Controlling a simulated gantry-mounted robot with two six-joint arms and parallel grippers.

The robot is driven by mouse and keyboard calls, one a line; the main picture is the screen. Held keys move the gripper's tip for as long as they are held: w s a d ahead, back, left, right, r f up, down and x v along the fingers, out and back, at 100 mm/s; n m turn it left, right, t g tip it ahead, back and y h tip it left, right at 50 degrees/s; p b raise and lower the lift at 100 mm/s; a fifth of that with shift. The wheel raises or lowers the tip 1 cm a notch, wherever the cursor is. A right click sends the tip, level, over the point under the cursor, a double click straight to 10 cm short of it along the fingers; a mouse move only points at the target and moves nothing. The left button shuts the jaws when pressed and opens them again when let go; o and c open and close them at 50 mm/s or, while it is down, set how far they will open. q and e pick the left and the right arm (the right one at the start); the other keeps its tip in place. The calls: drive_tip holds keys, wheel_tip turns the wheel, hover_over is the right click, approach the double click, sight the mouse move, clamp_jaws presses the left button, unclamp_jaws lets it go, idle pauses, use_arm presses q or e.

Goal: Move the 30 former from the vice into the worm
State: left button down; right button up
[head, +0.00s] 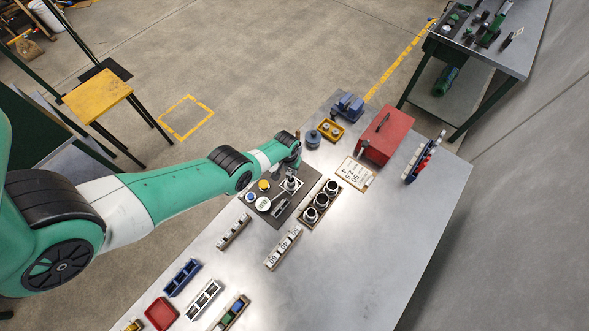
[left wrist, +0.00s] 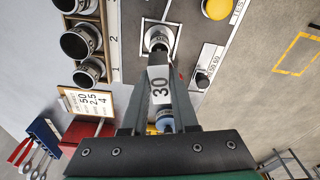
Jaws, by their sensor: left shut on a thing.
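My left gripper (head: 292,168) is shut on the 30 former (left wrist: 160,87), a pale piece marked "30" between the two dark fingers in the left wrist view. A metal cylinder on a white square, which looks like the worm (left wrist: 159,38), stands just beyond the former; in the head view it (head: 291,185) is close to the fingertips. I cannot tell whether the former touches it. A blue vice (head: 347,106) stands at the table's far end, apart from the gripper. My right gripper is not in view.
A wooden tray with three dark cylinders (head: 321,201) lies beside the dark mat. Yellow (head: 264,185) and blue (head: 250,196) buttons are on the mat. A clipboard (head: 354,174), red toolbox (head: 385,135) and round blue can (head: 313,138) are nearby.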

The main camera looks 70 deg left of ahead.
use_arm(q)
drive_tip(key=shift+f+b, duration=2.45)
drive_tip(key=shift+f, duration=0.5)
drive_tip(key=c, duration=0.6)
unclamp_jaws()
drive_tip(key=shift+r, duration=0.1)
